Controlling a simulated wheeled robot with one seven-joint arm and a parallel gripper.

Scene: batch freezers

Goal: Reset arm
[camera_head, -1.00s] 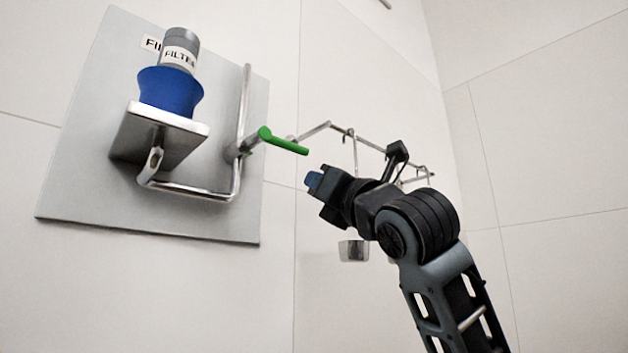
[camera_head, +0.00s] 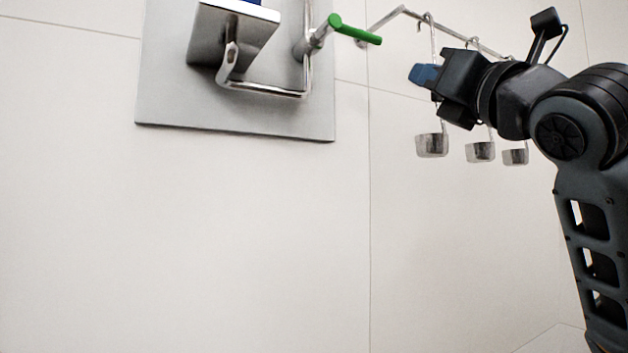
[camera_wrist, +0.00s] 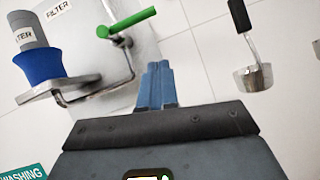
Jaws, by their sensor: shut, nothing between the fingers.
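My gripper (camera_head: 424,75) is raised in front of the wall at the upper right of the head view, its blue fingers pointing left. In the wrist view its blue fingers (camera_wrist: 157,86) are together with nothing between them. The green-handled lever (camera_head: 355,30) of the wall-mounted filter unit is up and left of the fingertips, apart from them. The wrist view shows the same green handle (camera_wrist: 126,22) and the blue filter body (camera_wrist: 38,66) with a grey top on a metal bracket.
The grey mounting plate (camera_head: 180,105) is on the tiled wall, with a metal bracket (camera_head: 228,40) and pipe. Several metal ladles hang from a rail (camera_head: 465,38) behind my gripper; one cup (camera_head: 432,145) is just below it. The wall at lower left is bare. A green sign (camera_wrist: 22,172) reads "WASHING".

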